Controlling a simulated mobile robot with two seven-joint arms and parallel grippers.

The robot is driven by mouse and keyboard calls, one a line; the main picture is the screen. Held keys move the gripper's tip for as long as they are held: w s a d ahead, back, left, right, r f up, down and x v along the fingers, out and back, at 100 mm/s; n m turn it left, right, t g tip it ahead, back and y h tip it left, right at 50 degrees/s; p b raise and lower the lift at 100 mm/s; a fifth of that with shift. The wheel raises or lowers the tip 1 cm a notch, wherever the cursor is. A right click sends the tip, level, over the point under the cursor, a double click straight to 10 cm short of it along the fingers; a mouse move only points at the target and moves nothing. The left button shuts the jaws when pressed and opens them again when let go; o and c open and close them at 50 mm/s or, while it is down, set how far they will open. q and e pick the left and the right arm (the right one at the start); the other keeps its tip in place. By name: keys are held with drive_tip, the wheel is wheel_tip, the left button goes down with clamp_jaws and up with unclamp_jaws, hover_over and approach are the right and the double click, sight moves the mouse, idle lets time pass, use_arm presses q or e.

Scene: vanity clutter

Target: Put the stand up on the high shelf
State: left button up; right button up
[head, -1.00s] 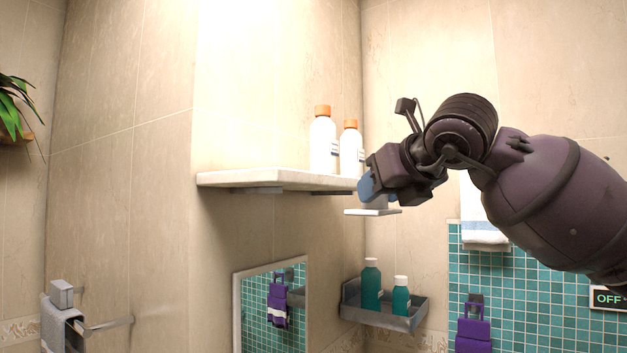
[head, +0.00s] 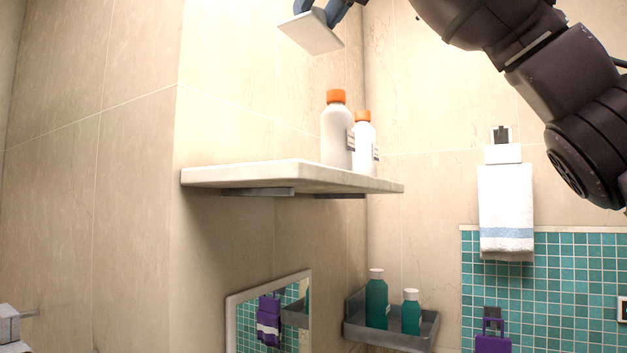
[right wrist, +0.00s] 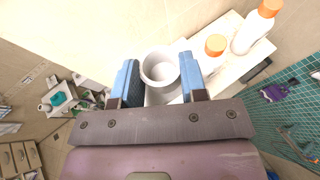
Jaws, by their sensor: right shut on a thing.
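The stand (head: 312,33) is white, with a flat square base, and shows at the top of the head view. My right gripper (head: 337,12) holds it in the air, above and clear of the high shelf, with its base tilted in the picture. In the right wrist view the stand's round cup (right wrist: 160,68) sits between the two blue fingers of my right gripper (right wrist: 159,82). The high shelf (head: 235,176) is a pale slab on the wall, with its left part bare. My left gripper is not in view.
Two white bottles with orange caps, one in front (head: 337,135) and one behind (head: 364,145), stand on the shelf's right part. Below are a mirror (head: 232,325) and a grey tray (head: 400,335) with two teal bottles. A white towel (head: 506,210) hangs at right.

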drive_tip(key=shift+a+r, duration=0.1)
drive_tip(key=shift+r, duration=0.25)
wheel_tip(320, 180, down, 20)
drive_tip(key=shift+s+r, duration=0.15)
idle(0.3)
drive_tip(key=shift+b, duration=0.3)
drive_tip(key=shift+f, duration=0.25)
drive_tip(key=o, duration=1)
drive_tip(key=shift+c, duration=0.2)
drive_tip(key=shift+o, duration=1.1)
drive_tip(key=shift+r, duration=0.1)
